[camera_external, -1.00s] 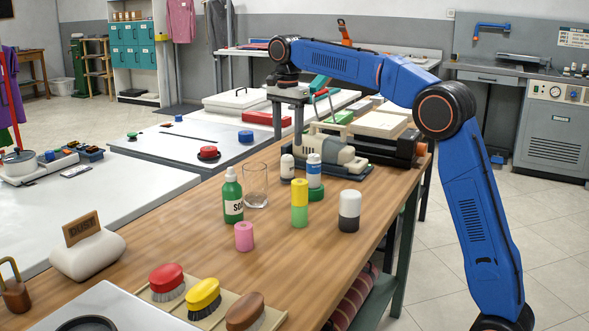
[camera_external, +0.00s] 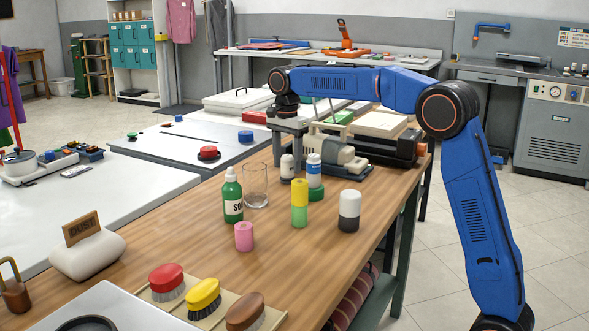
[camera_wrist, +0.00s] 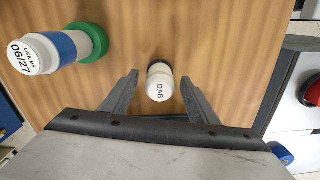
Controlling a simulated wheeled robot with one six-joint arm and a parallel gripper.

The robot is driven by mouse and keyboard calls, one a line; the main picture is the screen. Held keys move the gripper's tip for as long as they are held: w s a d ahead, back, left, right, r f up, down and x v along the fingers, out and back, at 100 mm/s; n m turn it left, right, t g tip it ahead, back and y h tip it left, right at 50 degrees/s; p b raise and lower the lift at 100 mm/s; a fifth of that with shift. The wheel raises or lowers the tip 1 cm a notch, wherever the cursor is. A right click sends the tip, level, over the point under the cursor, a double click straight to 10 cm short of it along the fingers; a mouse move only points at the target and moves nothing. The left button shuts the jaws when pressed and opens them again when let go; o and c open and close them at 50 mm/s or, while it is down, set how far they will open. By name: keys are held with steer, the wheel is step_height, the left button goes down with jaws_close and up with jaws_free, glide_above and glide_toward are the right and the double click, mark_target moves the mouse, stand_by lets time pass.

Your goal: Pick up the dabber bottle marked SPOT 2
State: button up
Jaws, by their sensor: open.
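A small white dabber bottle (camera_external: 287,164) with a dark lower part stands on the wooden table. In the wrist view its white top (camera_wrist: 160,88) reads DAB; no SPOT 2 marking is legible. My gripper (camera_wrist: 160,79) is open, pointing down, with one finger on each side of this bottle and visible gaps to both. In the external view my gripper (camera_external: 288,168) is low over the bottle, its fingers partly framing it. A white and blue bottle (camera_external: 314,172) with a green base stands just right; its top (camera_wrist: 33,56) reads USE BY 06/27.
A glass (camera_external: 255,187), a green bottle (camera_external: 232,197), a yellow-green cylinder (camera_external: 299,203), a pink cylinder (camera_external: 244,236) and a white-black container (camera_external: 349,211) stand nearer the camera. A machine (camera_external: 343,153) sits close behind. Brushes (camera_external: 203,298) lie at the front.

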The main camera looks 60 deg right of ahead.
steer(key=c, duration=1.2)
steer(key=shift+r, duration=0.1)
